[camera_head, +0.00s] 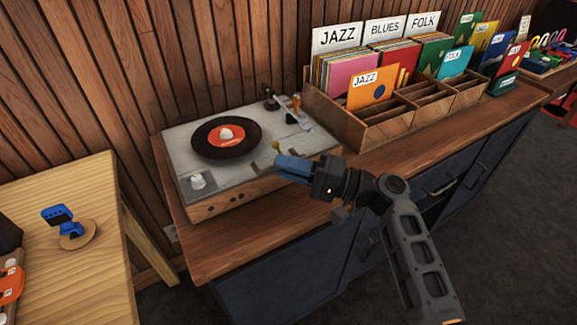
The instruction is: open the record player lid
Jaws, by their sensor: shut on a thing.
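The record player (187,160) stands on the wooden counter, with a pale grey top and a wooden front. A black record (212,153) with a red-orange label (225,136) lies on it. The tonearm (290,111) is at its back right. No raised lid shows; I cannot tell whether a clear lid lies over the top. My gripper (279,164) has blue fingers at the front right edge of the player. They are shut on a small part there, mostly hidden by the fingers. A small grey piece (255,168) shows just left of the fingertips.
A wooden record crate (385,133) with JAZZ, BLUES and FOLK signs stands right of the player on the counter (240,232). A slatted wood wall (100,75) is close behind. A light wooden table (95,285) with a blue object (58,214) is at left.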

